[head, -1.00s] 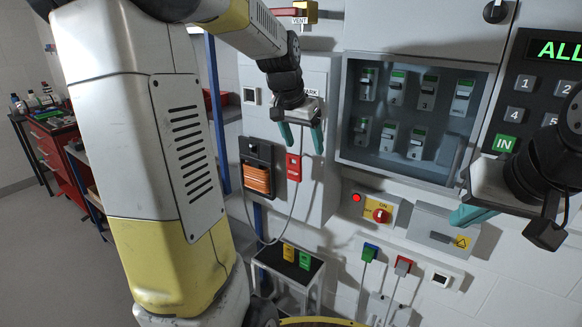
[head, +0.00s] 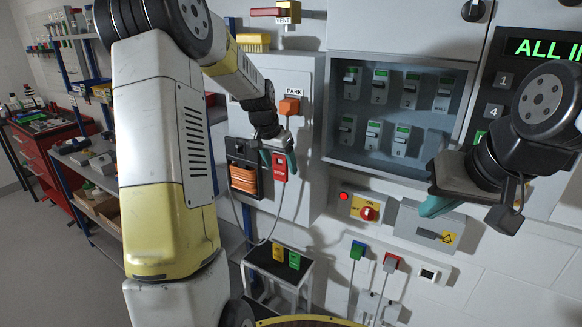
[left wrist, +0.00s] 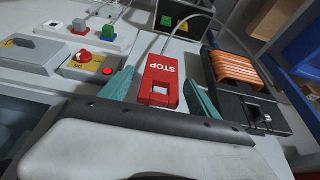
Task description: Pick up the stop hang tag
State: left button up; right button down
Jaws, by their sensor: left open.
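The stop hang tag (head: 279,172) is a red plate with white lettering, upright against the grey wall panel under the PARK label. In the left wrist view the tag (left wrist: 160,72) shows STOP upside down and a square hole near its end. My left gripper (head: 279,160) is at the tag and open. In the left wrist view its teal fingers (left wrist: 160,90) stand on either side of the tag, with a visible gap on each side. My right gripper (head: 437,206) is near the grey box at right; its jaw opening is not clear.
A black holder with an orange coil (head: 243,180) sits just left of the tag. A pale cable (head: 272,232) loops below the panel. A small stand (head: 278,263) carries yellow and green tags. A switch box with red knob (head: 358,206) and an open breaker cabinet (head: 395,110) are at right.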

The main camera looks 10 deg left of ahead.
pick_arm(q)
grip_shut()
dwell(0.3)
jog(key=shift+r, duration=0.1)
jog(key=shift+s+a+r, duration=0.1)
jog(key=shift+s+r, duration=0.05)
jog(key=shift+s, duration=0.05)
jog(key=c, duration=1.5)
grip_release()
notch_tip(320, 180, up, 6)
jog(key=shift+s+r, duration=0.1)
jog(key=shift+r, duration=0.15)
jog(key=shift+c, duration=0.2)
jog(key=s+a, duration=0.2)
jog(key=s, duration=0.4)
jog(key=s+a, duration=0.2)
jog(key=s, duration=0.4)
jog(key=s+a, duration=0.2)
jog(key=s, duration=0.4)
jog(key=shift+s+a, duration=0.1)
jog(key=shift+a, duration=0.25)
grip_shut()
